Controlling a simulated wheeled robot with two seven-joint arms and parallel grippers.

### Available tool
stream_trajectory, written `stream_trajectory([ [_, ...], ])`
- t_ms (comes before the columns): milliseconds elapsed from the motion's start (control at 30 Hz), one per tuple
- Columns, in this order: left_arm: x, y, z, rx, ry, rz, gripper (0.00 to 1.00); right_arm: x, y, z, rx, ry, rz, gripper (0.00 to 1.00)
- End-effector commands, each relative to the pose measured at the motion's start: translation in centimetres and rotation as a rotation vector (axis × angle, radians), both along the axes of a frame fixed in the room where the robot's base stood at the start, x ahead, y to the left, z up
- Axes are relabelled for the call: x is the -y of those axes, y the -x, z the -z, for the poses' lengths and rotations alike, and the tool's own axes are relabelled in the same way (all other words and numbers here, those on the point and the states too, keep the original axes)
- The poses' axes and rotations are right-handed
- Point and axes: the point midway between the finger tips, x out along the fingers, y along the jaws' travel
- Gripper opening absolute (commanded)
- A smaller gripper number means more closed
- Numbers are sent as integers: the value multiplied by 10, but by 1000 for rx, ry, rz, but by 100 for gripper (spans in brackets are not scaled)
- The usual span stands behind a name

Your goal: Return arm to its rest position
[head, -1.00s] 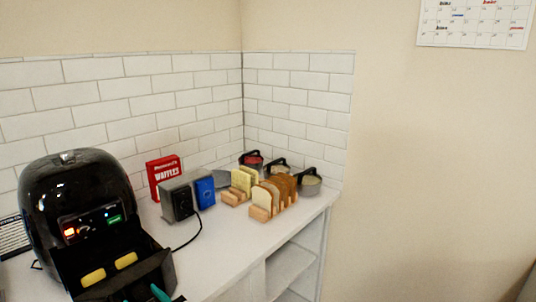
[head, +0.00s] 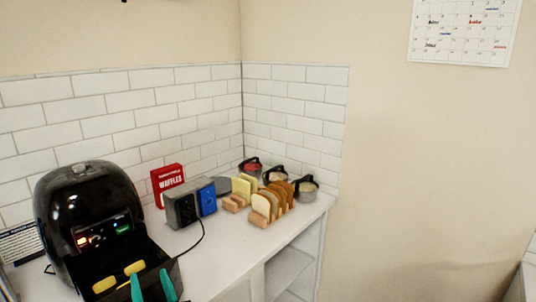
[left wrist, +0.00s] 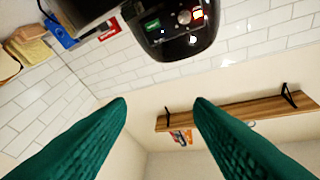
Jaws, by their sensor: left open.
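My left gripper (head: 153,285) shows at the bottom of the head view as two teal fingers, apart and empty, in front of the open drawer of the black air fryer (head: 95,205). In the left wrist view the two green fingers of the left gripper (left wrist: 160,104) are spread wide with nothing between them. The air fryer (left wrist: 172,28) also shows upside down at the top of that view. My right gripper is in neither view.
On the white counter (head: 222,255) stand a red waffle box (head: 167,180), a grey toaster-like box (head: 181,208), a blue box (head: 207,200), racks of bread slices (head: 262,207) and several lidded pots (head: 306,188). A wooden shelf (left wrist: 235,110) shows in the wrist view.

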Motion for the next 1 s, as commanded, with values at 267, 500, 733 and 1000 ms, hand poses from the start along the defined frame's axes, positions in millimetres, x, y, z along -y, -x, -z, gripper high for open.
stream_trajectory([
  [267,85,24,-4,-143,-874,275,47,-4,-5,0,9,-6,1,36],
  [500,134,76,89,-400,-1718,575,47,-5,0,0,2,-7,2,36],
  [733,103,145,179,-677,-2285,907,47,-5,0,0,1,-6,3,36],
  [1000,49,213,220,-920,-2578,1241,47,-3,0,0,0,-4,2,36],
])
